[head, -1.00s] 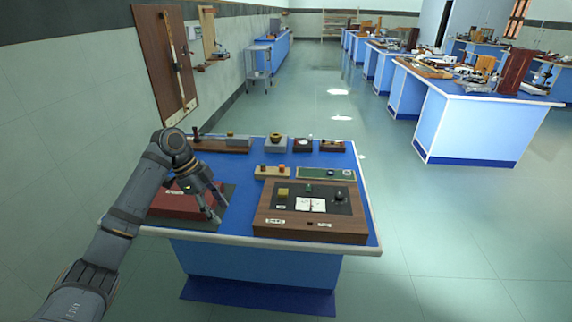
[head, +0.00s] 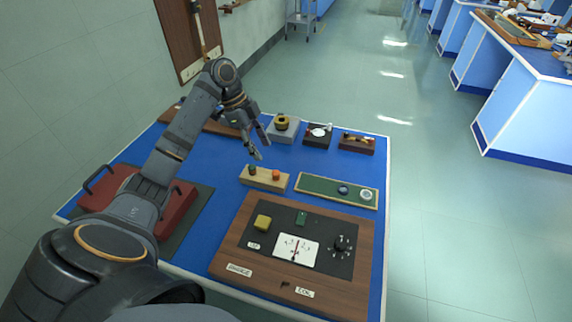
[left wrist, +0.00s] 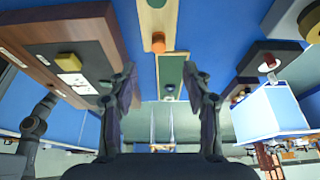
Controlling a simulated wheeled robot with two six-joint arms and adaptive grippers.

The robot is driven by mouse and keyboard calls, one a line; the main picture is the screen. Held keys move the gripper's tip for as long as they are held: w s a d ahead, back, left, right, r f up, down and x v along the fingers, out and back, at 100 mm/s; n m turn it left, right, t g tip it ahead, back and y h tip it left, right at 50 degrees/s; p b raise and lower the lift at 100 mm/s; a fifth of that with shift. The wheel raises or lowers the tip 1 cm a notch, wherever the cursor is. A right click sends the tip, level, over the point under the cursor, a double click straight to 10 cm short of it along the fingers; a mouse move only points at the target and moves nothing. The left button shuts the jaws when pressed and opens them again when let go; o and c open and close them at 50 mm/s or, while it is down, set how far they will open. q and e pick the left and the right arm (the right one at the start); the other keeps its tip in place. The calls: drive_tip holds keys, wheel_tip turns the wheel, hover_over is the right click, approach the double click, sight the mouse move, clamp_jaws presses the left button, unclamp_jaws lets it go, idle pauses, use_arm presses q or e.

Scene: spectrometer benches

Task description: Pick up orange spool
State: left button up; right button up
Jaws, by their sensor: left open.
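The orange spool (head: 276,174) is small and stands on a light wooden block (head: 262,182) on the blue bench. A dark green piece (head: 252,169) stands at the left end of the same block. My left gripper (head: 260,146) is open and empty, above the bench and just behind the block. In the left wrist view the orange spool (left wrist: 158,42) shows on the block, ahead of the gap between the open fingers (left wrist: 158,80). Nothing touches the spool. My right gripper is not in view.
A green board (head: 337,191) lies right of the block. A wooden panel box (head: 225,262) is in front. A grey block with a yellow ring (head: 282,131) and dark boxes stand behind. A red case (head: 182,205) is at left, under my arm.

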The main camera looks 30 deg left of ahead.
sight(274, 172)
use_arm(q)
drive_tip(key=x, duration=0.3)
drive_tip(key=shift+s+d+f, duration=0.15)
drive_tip(key=shift+s+d, duration=0.05)
drive_tip(key=shift+s, duration=0.2)
drive_tip(key=shift+w+d+f, duration=0.15)
drive_tip(key=shift+f, duration=0.3)
drive_tip(key=shift+w+d+f, duration=0.1)
drive_tip(key=shift+w+f, duration=0.05)
drive_tip(key=shift+f, duration=0.3)
drive_tip(key=shift+d+f, duration=0.15)
drive_tip(key=shift+f, duration=0.05)
drive_tip(key=p+x, duration=0.1)
drive_tip(key=x, duration=0.3)
drive_tip(key=shift+w+d, duration=0.1)
drive_tip(key=shift+w, duration=0.05)
drive_tip(key=shift+d+f, duration=0.1)
drive_tip(key=shift+f, duration=0.15)
clamp_jaws()
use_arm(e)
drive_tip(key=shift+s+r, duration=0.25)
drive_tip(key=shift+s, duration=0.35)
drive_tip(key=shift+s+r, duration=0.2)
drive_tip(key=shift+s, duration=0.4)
